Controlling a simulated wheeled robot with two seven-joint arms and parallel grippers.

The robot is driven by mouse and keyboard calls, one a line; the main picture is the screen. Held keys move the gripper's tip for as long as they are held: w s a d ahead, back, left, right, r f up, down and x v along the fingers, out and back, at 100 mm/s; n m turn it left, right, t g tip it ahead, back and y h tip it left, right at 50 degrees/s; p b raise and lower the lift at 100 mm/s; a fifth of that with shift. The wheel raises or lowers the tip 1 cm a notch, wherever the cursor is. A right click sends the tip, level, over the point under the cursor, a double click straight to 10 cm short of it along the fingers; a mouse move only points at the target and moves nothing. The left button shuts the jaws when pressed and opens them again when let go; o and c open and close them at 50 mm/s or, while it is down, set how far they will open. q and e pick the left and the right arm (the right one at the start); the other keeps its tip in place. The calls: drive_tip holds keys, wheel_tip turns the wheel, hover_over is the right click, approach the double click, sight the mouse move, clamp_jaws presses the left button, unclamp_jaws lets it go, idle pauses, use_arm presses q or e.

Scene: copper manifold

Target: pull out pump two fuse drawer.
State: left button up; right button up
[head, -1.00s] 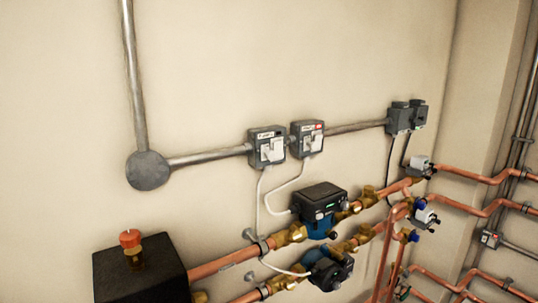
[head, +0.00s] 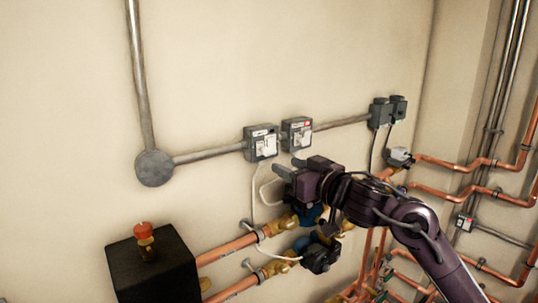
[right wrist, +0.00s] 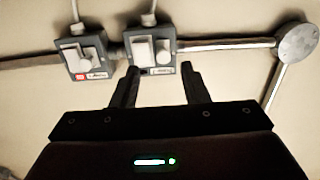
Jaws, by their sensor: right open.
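Two grey switch boxes with white fronts sit side by side on the wall conduit. The left box (head: 261,142) has a white label; the right box (head: 297,134) has a red mark on its label. I cannot read which is pump two, and the fuse drawers are too small to make out surely. My right gripper (head: 287,167) is open and empty, just below and in front of the boxes. In the right wrist view, upside down, the white-labelled box (right wrist: 152,52) is between and beyond the fingertips, and the red-marked box (right wrist: 85,53) is left of them. My left gripper is not seen.
White cables drop from the boxes to pumps (head: 318,258) on copper pipes, partly hidden by my right arm. A black box with a red-capped valve (head: 145,235) stands lower left. Two dark grey boxes (head: 388,111) are further right.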

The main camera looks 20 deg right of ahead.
sight(267, 151)
drive_tip(key=p+x, duration=0.1)
drive_tip(key=x, duration=0.1)
drive_tip(key=r+p+x, duration=0.1)
drive_tip(key=x, duration=0.2)
drive_tip(key=p+x, duration=0.1)
drive_tip(key=x, duration=0.1)
drive_tip(key=shift+w+a+r, duration=0.15)
drive_tip(key=shift+a+r, duration=0.05)
drive_tip(key=shift+a, duration=0.1)
drive_tip(key=shift+c, duration=0.4)
clamp_jaws()
